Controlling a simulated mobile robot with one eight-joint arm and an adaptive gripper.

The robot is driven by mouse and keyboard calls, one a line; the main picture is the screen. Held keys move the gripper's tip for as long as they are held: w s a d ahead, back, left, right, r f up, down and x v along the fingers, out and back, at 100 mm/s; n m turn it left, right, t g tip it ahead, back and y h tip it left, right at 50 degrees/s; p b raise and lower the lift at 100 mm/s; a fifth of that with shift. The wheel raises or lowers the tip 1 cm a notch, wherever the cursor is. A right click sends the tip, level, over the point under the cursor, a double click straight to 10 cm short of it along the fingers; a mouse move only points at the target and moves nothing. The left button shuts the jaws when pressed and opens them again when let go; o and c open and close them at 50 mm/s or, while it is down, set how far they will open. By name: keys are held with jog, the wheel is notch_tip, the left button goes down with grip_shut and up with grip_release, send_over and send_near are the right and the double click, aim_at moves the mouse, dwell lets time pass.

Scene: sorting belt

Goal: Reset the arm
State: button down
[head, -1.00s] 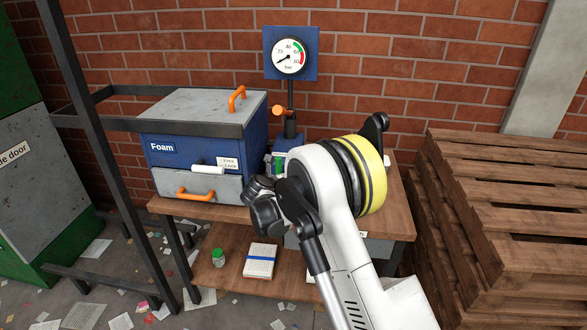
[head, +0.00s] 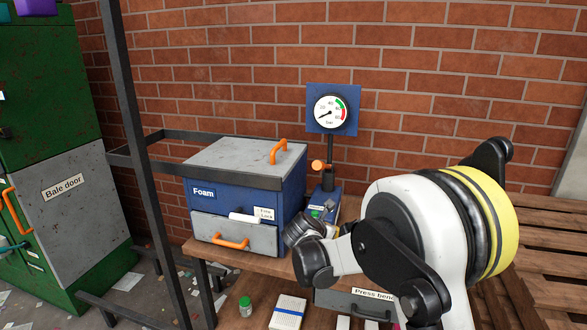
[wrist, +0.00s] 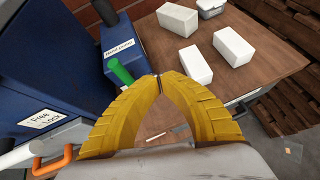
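My gripper (wrist: 158,80) shows in the wrist view with its two yellow fingers curved together and their tips meeting. Nothing shows between them. The fingers are above the wooden bench top (wrist: 262,75), beside a blue unit with a green handle (wrist: 120,71). In the head view my white arm with a yellow band fills the right side, and I cannot make out the fingers there.
A blue Foam box (head: 245,187) with orange handles stands on the bench, with a pressure gauge (head: 329,112) behind it. White blocks (wrist: 233,47) lie on the bench top. Wooden pallets (head: 550,262) are at right. A dark post (head: 135,130) stands at left.

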jog(key=s+d+r+m+g+y, duration=0.1)
jog(key=s+d+r+m, duration=0.1)
jog(key=s+r+m, duration=0.3)
jog(key=s+d+r+m+y, duration=0.15)
jog(key=s+m, duration=0.25)
jog(key=s, duration=0.4)
jog(key=s+d+r+m+g, duration=0.1)
jog(key=s+d+r+m, duration=0.25)
jog(key=s+m, duration=0.2)
jog(key=s+a+f+m+g+y, duration=0.1)
jog(key=s+f+m+y, duration=0.1)
jog(key=s+m, duration=1.2)
jog(key=s+y, duration=0.1)
jog(key=s, duration=0.7)
jog(key=shift+s+a, duration=0.15)
jog(key=shift+a, duration=0.05)
jog(key=shift+f+m, duration=0.1)
jog(key=shift+m, duration=0.15)
